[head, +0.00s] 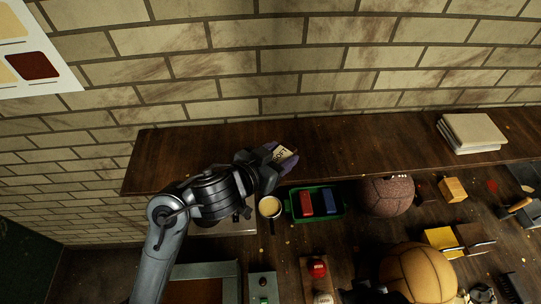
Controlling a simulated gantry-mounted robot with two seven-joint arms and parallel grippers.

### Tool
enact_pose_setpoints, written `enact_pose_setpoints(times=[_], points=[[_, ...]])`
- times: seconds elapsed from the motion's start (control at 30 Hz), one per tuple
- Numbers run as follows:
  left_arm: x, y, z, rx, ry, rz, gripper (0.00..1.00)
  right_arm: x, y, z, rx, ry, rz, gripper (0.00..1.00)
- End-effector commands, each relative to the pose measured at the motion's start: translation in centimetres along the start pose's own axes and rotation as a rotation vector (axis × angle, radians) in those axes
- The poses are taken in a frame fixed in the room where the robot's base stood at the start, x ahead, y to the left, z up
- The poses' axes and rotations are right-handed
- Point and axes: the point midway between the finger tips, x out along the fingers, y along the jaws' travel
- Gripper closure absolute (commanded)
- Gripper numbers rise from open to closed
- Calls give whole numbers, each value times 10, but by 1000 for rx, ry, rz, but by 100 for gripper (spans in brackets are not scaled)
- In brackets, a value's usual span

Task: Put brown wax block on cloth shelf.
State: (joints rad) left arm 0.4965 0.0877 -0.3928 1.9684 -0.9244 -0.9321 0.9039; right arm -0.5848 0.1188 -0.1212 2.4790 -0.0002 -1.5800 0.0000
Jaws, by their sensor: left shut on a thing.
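My left gripper (268,166) is over the long dark wood shelf (360,148) along the brick wall. It is shut on a dark purplish thing with a cream label (285,155) that seems to read "SOFT". The gripper covers part of this thing, and I cannot tell whether it touches the shelf. I cannot clearly pick out a brown wax block. A green tray (289,211) below the shelf holds a red block (306,203) and a blue block (331,202). A stack of folded cream cloths (472,132) lies on the shelf at the right.
A cup of pale yellow stuff (270,207) stands left of the tray. A dark brown ball (388,195) and a tan ball (418,273) are on the bench. A yellowish block (453,189) sits farther right. The shelf is bare between my gripper and the cloths.

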Motion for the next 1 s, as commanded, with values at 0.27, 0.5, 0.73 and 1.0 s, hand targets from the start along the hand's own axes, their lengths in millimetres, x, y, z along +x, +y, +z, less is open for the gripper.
enact_pose_setpoints(times=[0.27,0.5,0.73,1.0], points=[[21,-46,20,-2,0,-2,84,0,-1,-1,4,2,-3,57],[27,-57,27,0,2,0,84,0,0,-2,4,4,-2,57],[37,-56,52,-1,-1,1,84,0,1,-2,-1,5,3,57],[42,-57,63,0,3,0,84,0,2,-2,-5,5,7,57]])
